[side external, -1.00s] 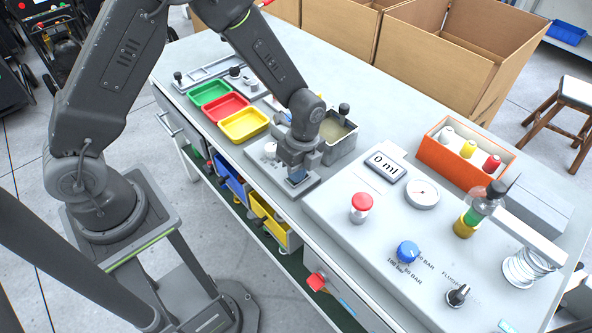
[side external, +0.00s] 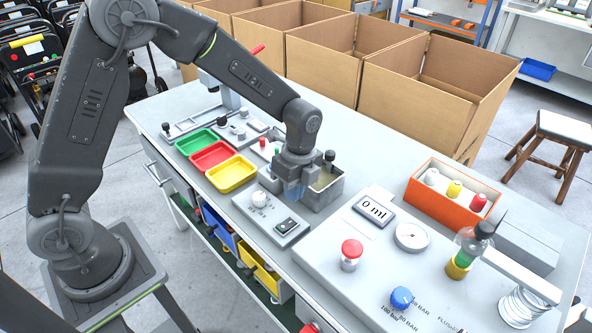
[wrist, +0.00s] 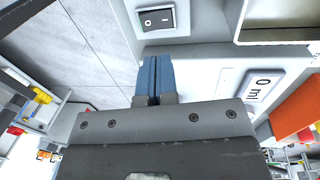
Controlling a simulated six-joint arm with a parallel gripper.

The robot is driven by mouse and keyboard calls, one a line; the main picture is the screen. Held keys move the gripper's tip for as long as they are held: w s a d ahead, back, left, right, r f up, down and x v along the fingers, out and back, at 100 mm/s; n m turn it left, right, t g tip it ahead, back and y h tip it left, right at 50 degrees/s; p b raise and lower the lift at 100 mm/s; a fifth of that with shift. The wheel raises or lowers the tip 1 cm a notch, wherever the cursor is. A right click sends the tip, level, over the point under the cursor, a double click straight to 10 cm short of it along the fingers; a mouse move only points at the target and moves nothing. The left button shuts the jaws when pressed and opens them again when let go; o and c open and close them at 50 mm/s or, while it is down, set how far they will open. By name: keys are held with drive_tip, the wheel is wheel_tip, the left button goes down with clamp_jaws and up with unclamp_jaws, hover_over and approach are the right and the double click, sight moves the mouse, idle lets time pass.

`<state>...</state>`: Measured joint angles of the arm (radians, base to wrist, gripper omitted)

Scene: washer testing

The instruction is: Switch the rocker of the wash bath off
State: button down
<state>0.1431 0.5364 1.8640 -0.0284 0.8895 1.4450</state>
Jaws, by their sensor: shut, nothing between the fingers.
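The rocker (side external: 287,225) is a small black switch on a light grey control panel (side external: 262,220), in front of the wash bath (side external: 325,197), a grey open box holding murky liquid. In the wrist view the rocker (wrist: 156,18) is at the top, with a dash and a circle in white; I cannot tell which side is pressed down. My gripper (side external: 293,192) is shut and empty, above the panel's back edge beside the bath, behind the rocker. Its blue fingertips (wrist: 155,62) are together and apart from the rocker in the wrist view. They partly hide the bath's near side.
Green, red and yellow trays (side external: 232,173) lie to the left. At right are a 0 ml display (side external: 373,211), a red button (side external: 351,250) and an orange crate (side external: 421,198) of bottles. The air above the panel's front is clear.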

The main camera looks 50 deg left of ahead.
sight(282, 226)
drive_tip(key=r, duration=0.5)
drive_tip(key=shift+w+r, duration=0.4)
drive_tip(key=shift+s+a+r, duration=0.2)
drive_tip(key=shift+s+a, duration=0.05)
drive_tip(key=shift+s, duration=0.5)
drive_tip(key=f, duration=0.4)
drive_tip(key=s+f, duration=0.1)
drive_tip(key=f, duration=0.4)
drive_tip(key=s+f, duration=0.1)
drive_tip(key=f, duration=0.4)
drive_tip(key=shift+s, duration=0.1)
